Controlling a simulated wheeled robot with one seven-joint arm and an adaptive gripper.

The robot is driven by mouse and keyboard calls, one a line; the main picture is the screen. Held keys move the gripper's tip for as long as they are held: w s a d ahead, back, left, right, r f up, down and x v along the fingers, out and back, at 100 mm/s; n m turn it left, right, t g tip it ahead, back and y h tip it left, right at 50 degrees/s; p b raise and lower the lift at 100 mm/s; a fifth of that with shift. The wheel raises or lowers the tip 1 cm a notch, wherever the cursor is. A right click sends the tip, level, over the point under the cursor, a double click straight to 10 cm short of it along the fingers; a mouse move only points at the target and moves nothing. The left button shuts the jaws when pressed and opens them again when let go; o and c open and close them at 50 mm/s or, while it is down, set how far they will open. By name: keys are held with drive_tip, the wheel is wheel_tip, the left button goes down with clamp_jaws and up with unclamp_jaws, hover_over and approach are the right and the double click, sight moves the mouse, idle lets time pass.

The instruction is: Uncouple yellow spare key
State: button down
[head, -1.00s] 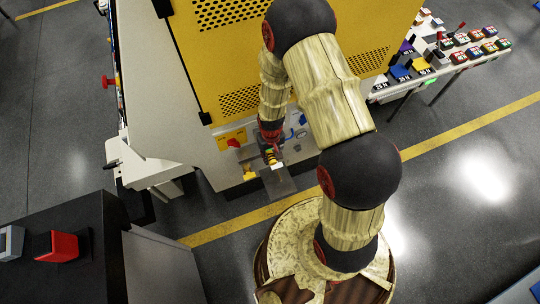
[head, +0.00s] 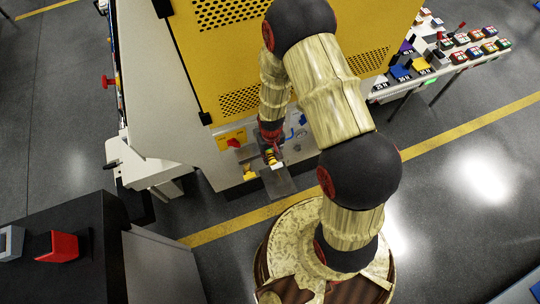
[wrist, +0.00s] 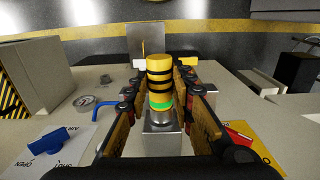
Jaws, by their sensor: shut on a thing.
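A yellow-and-black banded cylinder with a green band near its foot (wrist: 159,80), which I take to be the yellow spare key, stands upright on a small metal block (wrist: 162,137) in the wrist view. My gripper (wrist: 160,100) is shut on it, with one finger along each side. In the head view my gripper (head: 271,157) is low at the front of the yellow machine, and the key is small and partly hidden there. I cannot tell whether the key's foot is seated in the block or only touches it.
A blue handle on an air label (wrist: 58,143) is at the left, and a red part on a yellow plate (wrist: 243,140) at the right. A grey metal plate (wrist: 145,38) rises behind the key. The yellow machine (head: 230,60) stands behind my arm.

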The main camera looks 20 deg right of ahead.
sight(274, 162)
drive_tip(key=shift+s, duration=0.25)
drive_tip(key=shift+s, duration=0.3)
drive_tip(key=shift+s, duration=0.7)
drive_tip(key=shift+s, duration=0.35)
drive_tip(key=shift+s, duration=0.65)
drive_tip(key=shift+s, duration=0.25)
